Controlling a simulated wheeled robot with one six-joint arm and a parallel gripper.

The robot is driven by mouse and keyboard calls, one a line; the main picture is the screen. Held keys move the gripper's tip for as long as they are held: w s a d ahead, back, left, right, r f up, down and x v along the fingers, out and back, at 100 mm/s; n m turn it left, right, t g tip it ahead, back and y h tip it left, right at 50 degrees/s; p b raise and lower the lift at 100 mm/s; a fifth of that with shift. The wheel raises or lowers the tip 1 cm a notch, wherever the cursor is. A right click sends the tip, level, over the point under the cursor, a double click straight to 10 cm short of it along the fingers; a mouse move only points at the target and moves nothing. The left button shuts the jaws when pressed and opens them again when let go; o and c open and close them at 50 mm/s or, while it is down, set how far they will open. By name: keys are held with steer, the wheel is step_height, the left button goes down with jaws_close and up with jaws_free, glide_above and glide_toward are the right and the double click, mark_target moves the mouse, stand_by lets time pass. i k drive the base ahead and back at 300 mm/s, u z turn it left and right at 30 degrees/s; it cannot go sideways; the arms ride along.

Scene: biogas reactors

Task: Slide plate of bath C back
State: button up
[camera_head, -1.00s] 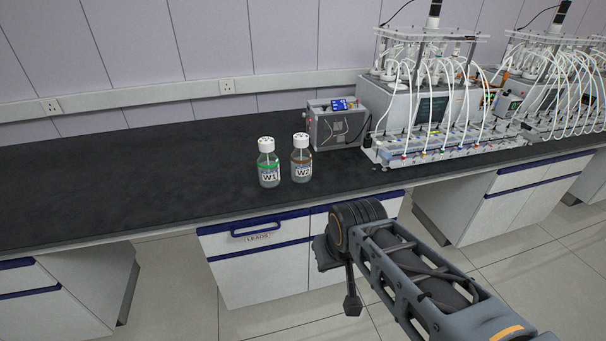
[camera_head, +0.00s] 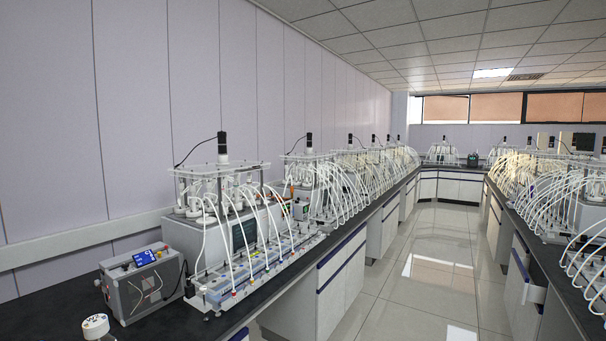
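Several similar bath units with clear top plates, stirrer motors and white tubes stand in a row along the left bench. The nearest bath (camera_head: 232,215) has a clear plate (camera_head: 218,170) on top and a tube rack (camera_head: 262,268) in front. A second bath (camera_head: 310,185) stands behind it, and more recede into the distance. No letter that marks bath C can be read. My gripper is not in view.
A grey box with a blue screen (camera_head: 143,283) stands left of the nearest bath. A white bottle cap (camera_head: 96,325) shows at the bottom left. The tiled aisle (camera_head: 425,265) is clear. A right bench (camera_head: 530,235) holds more baths; a drawer (camera_head: 521,268) there stands out.

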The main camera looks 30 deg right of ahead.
mark_target(225, 154)
steer(key=z, duration=0.7)
steer(key=k, duration=0.3)
steer(key=z, duration=0.95)
steer(key=k, duration=1)
steer(key=z, duration=0.45)
steer(key=i, duration=1.55)
steer(key=u, duration=0.65)
steer(key=i, duration=1.95)
steer(key=u, duration=1.55)
steer(key=i, duration=1.05)
steer(key=u, duration=1.05)
